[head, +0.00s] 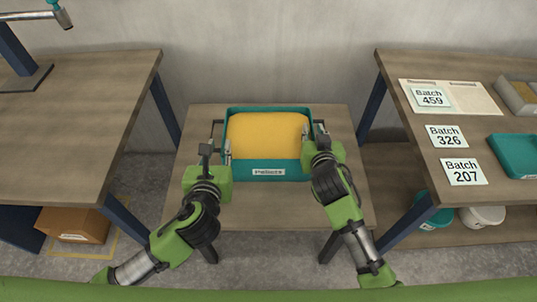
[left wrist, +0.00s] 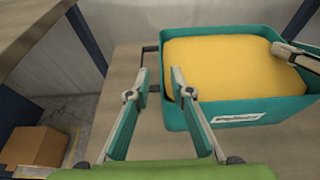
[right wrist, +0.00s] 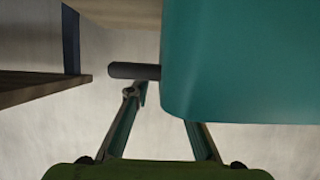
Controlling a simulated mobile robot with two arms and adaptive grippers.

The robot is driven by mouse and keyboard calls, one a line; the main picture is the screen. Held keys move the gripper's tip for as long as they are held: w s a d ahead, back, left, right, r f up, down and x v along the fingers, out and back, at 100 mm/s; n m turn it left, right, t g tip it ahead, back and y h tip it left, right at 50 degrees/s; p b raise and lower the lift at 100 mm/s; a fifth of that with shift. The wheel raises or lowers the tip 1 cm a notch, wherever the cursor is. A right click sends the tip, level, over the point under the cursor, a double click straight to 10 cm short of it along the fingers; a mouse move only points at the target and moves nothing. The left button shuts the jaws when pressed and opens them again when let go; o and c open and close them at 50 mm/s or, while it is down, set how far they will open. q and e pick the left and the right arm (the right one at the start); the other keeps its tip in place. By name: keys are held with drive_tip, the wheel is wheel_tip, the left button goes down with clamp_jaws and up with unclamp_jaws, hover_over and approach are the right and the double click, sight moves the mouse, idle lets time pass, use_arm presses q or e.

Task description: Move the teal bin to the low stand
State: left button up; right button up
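The teal bin (head: 293,170) stands upright on a low wooden table (head: 265,210), filled with yellow pellets (head: 265,135) and labelled "Pellets". A dark handle sticks out on each side. My left gripper (head: 218,151) is open at the bin's left side; in the left wrist view (left wrist: 158,82) its fingers are apart near the left handle (left wrist: 150,48). My right gripper (head: 314,132) is open at the right side. In the right wrist view, the right handle (right wrist: 135,71) lies just beyond one finger, and the bin wall partly hides the other. Contact cannot be told.
A higher bench (head: 70,115) stands at the left and another (head: 440,110) at the right, with batch cards and a teal tray (head: 515,155). A cardboard box (head: 73,225) is under the left bench. Tubs (head: 482,216) sit on the right bench's lower shelf.

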drive_tip(key=shift+s+r, duration=0.1)
drive_tip(key=shift+s, duration=0.2)
use_arm(q)
drive_tip(key=v, duration=0.3)
use_arm(e)
drive_tip(key=v, duration=1.1)
drive_tip(key=shift+s, duration=0.15)
drive_tip(key=shift+r, duration=0.1)
